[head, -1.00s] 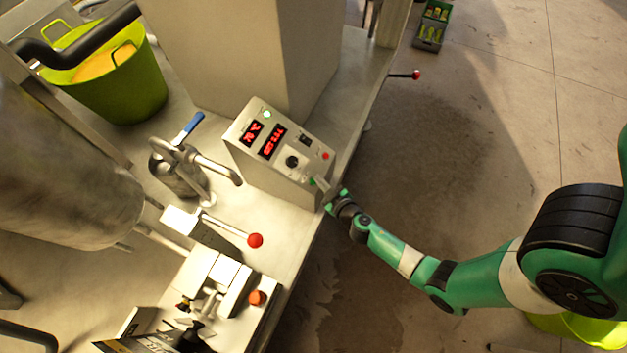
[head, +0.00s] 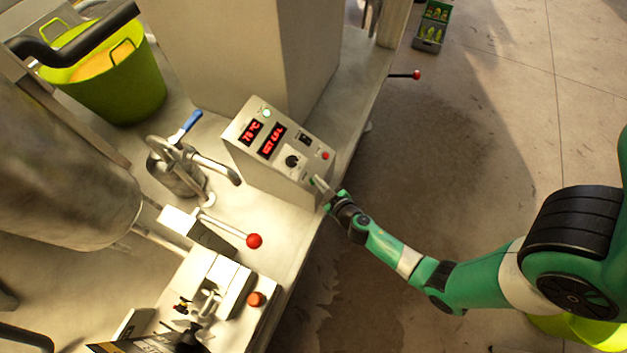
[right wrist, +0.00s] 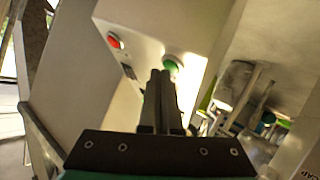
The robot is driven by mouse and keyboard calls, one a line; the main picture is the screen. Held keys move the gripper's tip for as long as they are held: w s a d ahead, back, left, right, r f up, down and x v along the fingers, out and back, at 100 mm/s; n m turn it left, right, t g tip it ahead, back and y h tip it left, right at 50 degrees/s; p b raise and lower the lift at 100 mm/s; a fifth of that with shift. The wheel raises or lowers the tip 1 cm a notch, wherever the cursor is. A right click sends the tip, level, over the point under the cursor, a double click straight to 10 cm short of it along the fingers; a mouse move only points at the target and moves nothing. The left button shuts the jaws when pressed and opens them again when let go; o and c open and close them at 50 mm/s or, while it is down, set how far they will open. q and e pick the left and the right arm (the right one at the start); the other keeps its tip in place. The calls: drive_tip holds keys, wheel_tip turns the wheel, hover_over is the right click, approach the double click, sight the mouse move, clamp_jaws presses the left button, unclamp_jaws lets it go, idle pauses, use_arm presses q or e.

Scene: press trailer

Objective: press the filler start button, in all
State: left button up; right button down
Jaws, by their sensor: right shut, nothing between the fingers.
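The filler control box (head: 262,165) stands on the metal bench with two red displays (head: 271,142), a black knob (head: 292,161) and a red button (head: 325,155). The green button (right wrist: 172,64) is on its panel near the right edge, plain in the right wrist view and mostly hidden by my fingers in the head view. My right gripper (head: 319,183) is shut and empty, its fingertips (right wrist: 160,74) right at the green button. I cannot tell whether they touch it. The red button also shows in the right wrist view (right wrist: 115,41). My left gripper is not in view.
A red-knobbed lever (head: 254,240) and an orange-red button (head: 256,299) are on the bench lower left. A blue-handled valve (head: 190,124) and a green tub (head: 125,90) stand further left. Open floor lies right of the bench.

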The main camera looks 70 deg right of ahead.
drive_tip(key=shift+w+f+b, duration=0.1)
drive_tip(key=shift+f+b, duration=0.2)
drive_tip(key=shift+b, duration=0.05)
drive_tip(key=shift+r, duration=0.1)
idle(0.4)
drive_tip(key=shift+s+r+p, duration=0.35)
drive_tip(key=shift+r+p, duration=0.3)
drive_tip(key=shift+p, duration=0.05)
drive_tip(key=s+r+p, duration=0.1)
drive_tip(key=r+p, duration=0.1)
drive_tip(key=s+r+p, duration=0.1)
drive_tip(key=r+p, duration=0.1)
drive_tip(key=shift+s+r, duration=0.2)
idle(0.5)
